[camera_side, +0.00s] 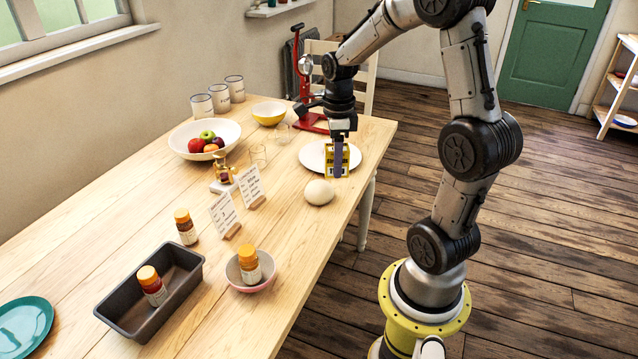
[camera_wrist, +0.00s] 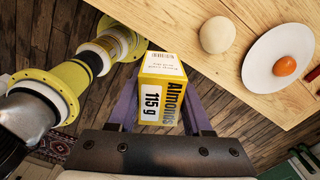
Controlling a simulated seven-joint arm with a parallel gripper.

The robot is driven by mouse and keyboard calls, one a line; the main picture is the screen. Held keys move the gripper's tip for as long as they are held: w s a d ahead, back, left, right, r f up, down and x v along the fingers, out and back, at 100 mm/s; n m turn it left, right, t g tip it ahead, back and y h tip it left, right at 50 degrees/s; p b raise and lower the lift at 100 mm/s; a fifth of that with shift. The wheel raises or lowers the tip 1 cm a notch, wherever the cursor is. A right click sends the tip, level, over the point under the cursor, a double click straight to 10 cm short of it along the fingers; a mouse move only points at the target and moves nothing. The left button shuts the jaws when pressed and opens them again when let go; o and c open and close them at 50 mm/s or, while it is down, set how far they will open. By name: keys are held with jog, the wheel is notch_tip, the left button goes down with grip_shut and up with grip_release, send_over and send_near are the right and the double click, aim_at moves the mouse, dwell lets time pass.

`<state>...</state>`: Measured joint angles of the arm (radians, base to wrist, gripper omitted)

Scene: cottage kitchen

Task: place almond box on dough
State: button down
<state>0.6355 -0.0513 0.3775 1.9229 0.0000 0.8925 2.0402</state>
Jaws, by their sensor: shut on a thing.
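The almond box (camera_wrist: 160,95) is yellow and white and reads "Almonds 115 g" in the wrist view. My gripper (camera_wrist: 160,106) is shut on it, with a purple finger on each side. In the side view my gripper (camera_side: 338,152) holds the box (camera_side: 330,163) upright, with one finger covering part of it. The dough (camera_side: 319,192) is a pale round ball on the table, just in front of the box in the picture. It also shows in the wrist view (camera_wrist: 217,34), apart from the box.
A white plate (camera_side: 313,155) lies behind the box; the wrist view shows an orange round thing (camera_wrist: 286,66) on it. A red stand (camera_side: 310,122), fruit bowl (camera_side: 185,134) and two cards (camera_side: 223,214) stand on the table. The table edge (camera_side: 330,230) is close to the dough.

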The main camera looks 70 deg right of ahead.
jog(key=shift+s+d+m, duration=0.4)
jog(key=shift+s+d, duration=0.2)
jog(key=shift+d, duration=0.25)
jog(key=w+d+f, duration=0.4)
jog(key=w+d, duration=0.2)
jog(key=w, duration=0.1)
send_over(319, 183)
notch_tip(319, 183, down, 6)
jog(key=shift+r, duration=0.2)
jog(key=shift+w+d+f, duration=0.1)
jog(key=shift+f, duration=1.6)
jog(key=shift+f, duration=0.15)
jog(key=shift+c, duration=1.6)
grip_release()
